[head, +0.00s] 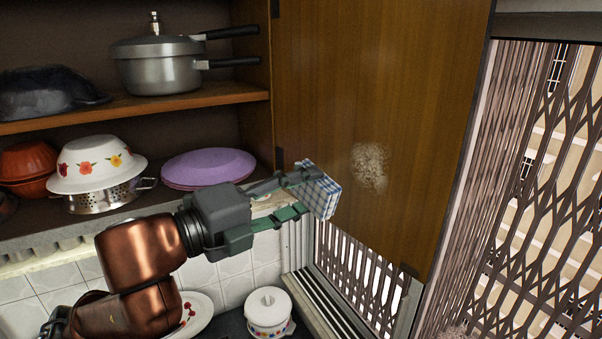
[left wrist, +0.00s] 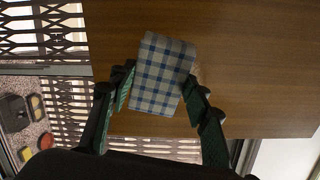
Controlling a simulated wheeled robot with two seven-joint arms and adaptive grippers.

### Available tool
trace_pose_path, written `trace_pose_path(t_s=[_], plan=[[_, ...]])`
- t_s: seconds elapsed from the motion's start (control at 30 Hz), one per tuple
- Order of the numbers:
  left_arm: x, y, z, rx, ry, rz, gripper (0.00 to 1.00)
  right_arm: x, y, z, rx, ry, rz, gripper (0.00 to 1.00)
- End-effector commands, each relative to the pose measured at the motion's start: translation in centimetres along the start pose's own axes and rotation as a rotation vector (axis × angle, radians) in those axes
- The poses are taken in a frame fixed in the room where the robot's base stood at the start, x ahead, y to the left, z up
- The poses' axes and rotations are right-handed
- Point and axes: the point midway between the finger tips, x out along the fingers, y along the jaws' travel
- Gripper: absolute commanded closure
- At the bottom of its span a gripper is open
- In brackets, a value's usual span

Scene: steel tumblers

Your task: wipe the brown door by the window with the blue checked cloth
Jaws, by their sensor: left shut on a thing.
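The brown door (head: 385,90) hangs open by the window, with a pale speckled smudge (head: 370,165) on its lower part. It also fills the upper part of the left wrist view (left wrist: 240,60). My left gripper (head: 305,192) is shut on the blue checked cloth (head: 321,196), a folded pad. The cloth is held just left of the smudge, near the door; I cannot tell whether it touches. In the left wrist view the cloth (left wrist: 161,75) sits between the fingers (left wrist: 160,100), in front of the door. My right gripper is not in view.
Shelves at left hold a pressure cooker (head: 160,62), a flowered bowl (head: 95,165) and purple plates (head: 208,167). A white lidded pot (head: 268,310) stands below my arm. The window has a metal lattice grille (head: 535,200) at right. Open space lies in front of the door.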

Motion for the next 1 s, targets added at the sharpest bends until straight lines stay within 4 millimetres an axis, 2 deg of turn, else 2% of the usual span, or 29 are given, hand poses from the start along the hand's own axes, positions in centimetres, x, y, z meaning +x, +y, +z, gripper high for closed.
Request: trace_pose_path(t_s=[0.03, 0.2, 0.37, 0.7, 1.0], plan=[[-0.3, -1.2, -0.1, 0.0, 0.004, -0.017, 0.75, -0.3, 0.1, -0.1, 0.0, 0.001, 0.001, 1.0], [-0.6, -2.5, -0.1, -0.002, 0.01, -0.038, 0.75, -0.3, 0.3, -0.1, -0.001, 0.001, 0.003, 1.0], [0.5, -2.4, -0.2, -0.004, 0.011, -0.037, 0.75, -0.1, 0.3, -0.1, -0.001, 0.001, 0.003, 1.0], [3.9, -2.5, -0.2, -0.004, 0.011, -0.035, 0.75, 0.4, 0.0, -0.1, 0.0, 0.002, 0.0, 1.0], [5.2, -2.6, -0.2, -0.002, 0.009, -0.035, 0.75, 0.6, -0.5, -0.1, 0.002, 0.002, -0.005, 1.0]])
